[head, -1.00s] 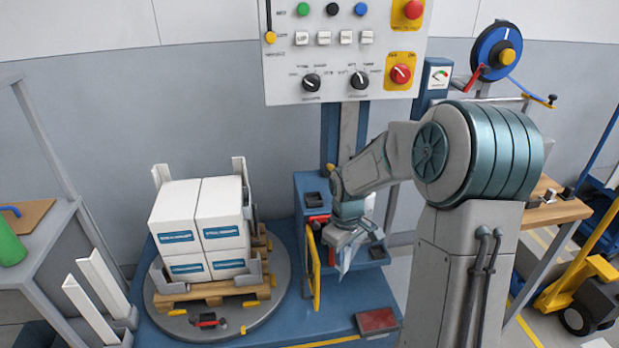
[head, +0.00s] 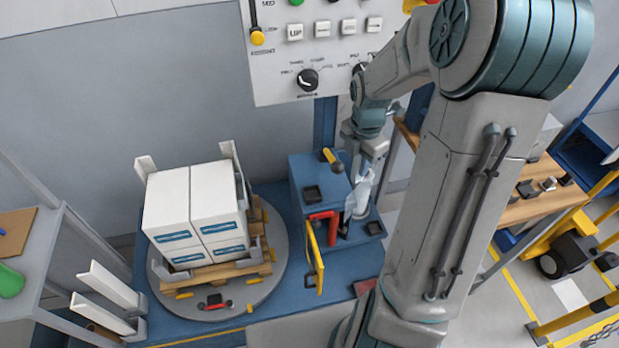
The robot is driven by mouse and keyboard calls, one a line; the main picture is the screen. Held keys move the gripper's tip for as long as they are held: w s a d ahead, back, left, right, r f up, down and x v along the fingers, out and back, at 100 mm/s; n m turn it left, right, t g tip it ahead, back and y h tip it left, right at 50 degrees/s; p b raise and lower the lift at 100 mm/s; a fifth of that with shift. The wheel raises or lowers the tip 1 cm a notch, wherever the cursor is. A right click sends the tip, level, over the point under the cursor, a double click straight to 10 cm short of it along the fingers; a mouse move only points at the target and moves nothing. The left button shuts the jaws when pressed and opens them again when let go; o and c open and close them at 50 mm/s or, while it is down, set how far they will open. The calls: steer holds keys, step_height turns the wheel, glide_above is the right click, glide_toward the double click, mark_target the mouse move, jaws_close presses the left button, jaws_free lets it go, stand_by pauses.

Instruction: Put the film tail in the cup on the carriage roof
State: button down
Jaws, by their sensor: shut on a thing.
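My gripper (head: 369,168) points down beside the right side of the blue carriage (head: 303,170). It is shut on the film tail (head: 357,197), a pale, translucent strip that hangs below the fingers. The strip's lower end is near a whitish round thing, perhaps the film roll, mostly hidden behind it. A small dark square cup (head: 312,193) is on the carriage roof, left of my gripper and apart from the film. My arm hides the area right of the gripper.
A red handle (head: 323,216) and yellow gate (head: 314,258) are in front. White boxes (head: 195,215) stand on a pallet on the turntable (head: 250,300) at left. The control panel (head: 310,60) is behind.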

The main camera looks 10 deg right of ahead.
steer(key=shift+w+a+f+p, duration=0.2)
steer(key=shift+w+a+f, duration=0.7)
steer(key=shift+a+f, duration=0.85)
steer(key=shift+w+a+f+p, duration=0.25)
steer(key=shift+w+a+f, duration=0.65)
steer(key=shift+a+f, duration=0.9)
steer(key=shift+w+a+f+p, duration=0.2)
steer(key=shift+w+a+f, duration=0.7)
steer(key=shift+a+f, duration=0.85)
steer(key=shift+d+f, duration=0.15)
steer(key=shift+f, duration=0.05)
steer(key=c, duration=1.3)
jaws_free()
steer(key=shift+f, duration=0.1)
step_height(320, 180, up, 11)
steer(key=b, duration=0.1)
steer(key=s+r+m+t, duration=0.1)
steer(key=s+r+m, duration=0.6)
steer(key=s+m, duration=0.3)
steer(key=s+r+m+t, duration=0.2)
steer(key=s+r+m, duration=0.5)
steer(key=s+m, duration=0.4)
steer(key=shift+m, duration=0.7)
